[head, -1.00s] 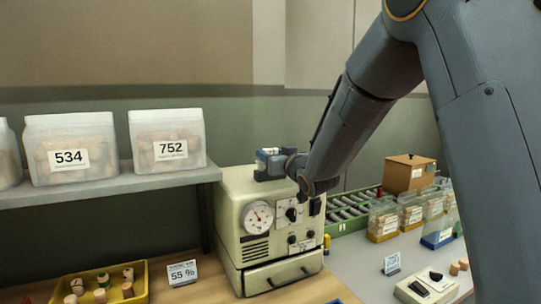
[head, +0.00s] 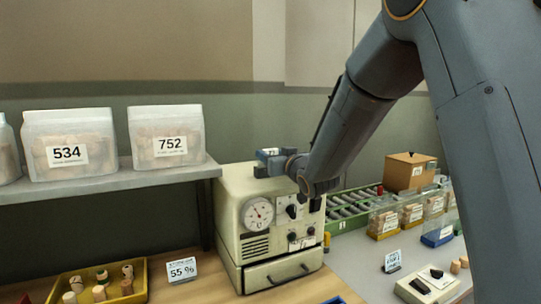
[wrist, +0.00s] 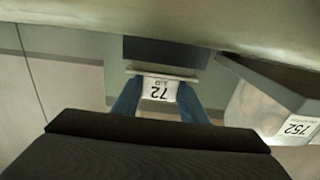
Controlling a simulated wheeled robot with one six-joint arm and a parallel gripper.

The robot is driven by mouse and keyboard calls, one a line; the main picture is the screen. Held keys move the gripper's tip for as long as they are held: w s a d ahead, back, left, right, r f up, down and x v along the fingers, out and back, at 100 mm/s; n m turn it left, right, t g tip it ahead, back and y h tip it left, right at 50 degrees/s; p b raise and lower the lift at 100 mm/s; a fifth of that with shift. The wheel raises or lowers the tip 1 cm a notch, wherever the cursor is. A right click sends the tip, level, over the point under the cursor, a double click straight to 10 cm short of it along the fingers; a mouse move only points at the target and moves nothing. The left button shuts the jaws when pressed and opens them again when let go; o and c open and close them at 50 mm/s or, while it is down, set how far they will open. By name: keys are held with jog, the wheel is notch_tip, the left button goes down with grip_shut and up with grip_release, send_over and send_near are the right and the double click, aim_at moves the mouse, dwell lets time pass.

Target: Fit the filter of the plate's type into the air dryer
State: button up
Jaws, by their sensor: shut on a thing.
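A cream surface, likely the dryer, fills the wrist view's top edge. I cannot tell whether the filter touches the dryer. The plate's text is too small to read.
Bags marked 534 (head: 67,153) and 752 (head: 170,146) stand on the shelf (head: 100,186) left of the dryer. A yellow tray of corks (head: 75,290) and a 55 % card (head: 182,270) are below. A green roller conveyor (head: 350,207) and a cardboard box (head: 409,172) are to the right.

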jog(key=shift+f+b, duration=0.35)
jog(key=shift+f, duration=0.2)
jog(key=o, duration=1.1)
jog(key=shift+s, duration=0.1)
jog(key=shift+b+v, duration=1.2)
jog(key=shift+v, duration=2.6)
